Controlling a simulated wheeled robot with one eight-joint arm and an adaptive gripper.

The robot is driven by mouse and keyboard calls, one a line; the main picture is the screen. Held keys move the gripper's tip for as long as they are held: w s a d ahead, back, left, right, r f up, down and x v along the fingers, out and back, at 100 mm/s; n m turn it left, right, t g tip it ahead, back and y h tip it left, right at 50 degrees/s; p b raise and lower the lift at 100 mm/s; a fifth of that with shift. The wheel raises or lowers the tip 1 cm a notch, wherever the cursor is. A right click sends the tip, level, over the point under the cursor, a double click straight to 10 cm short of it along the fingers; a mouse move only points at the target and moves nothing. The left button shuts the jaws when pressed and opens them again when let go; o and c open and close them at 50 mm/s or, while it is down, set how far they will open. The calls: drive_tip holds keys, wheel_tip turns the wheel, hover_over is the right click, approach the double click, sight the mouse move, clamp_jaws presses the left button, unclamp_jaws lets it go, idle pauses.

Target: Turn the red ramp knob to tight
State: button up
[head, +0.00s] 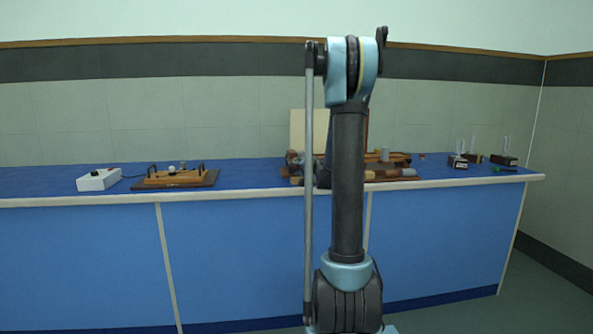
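I cannot make out a red ramp knob for certain in the head view. A wooden apparatus on a dark base (405,179) stands on the bench in the middle, with cylinders and blocks on it, and my arm covers part of it. A dark end part of my arm, apparently my gripper (323,177), shows between my arm's links at this apparatus. Its fingers are hidden or too small to read, and I cannot tell whether it touches anything.
The long blue bench (246,173) has a pale front edge. A white box (99,180) is wired to a wooden device (172,178) on the left. Bare bench lies between these groups.

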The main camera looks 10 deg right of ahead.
drive_tip(key=shift+w+a+f, duration=0.1)
drive_tip(key=shift+w+a, duration=0.05)
drive_tip(key=shift+w, duration=0.3)
drive_tip(key=c, duration=0.8)
drive_tip(key=shift+o, duration=0.2)
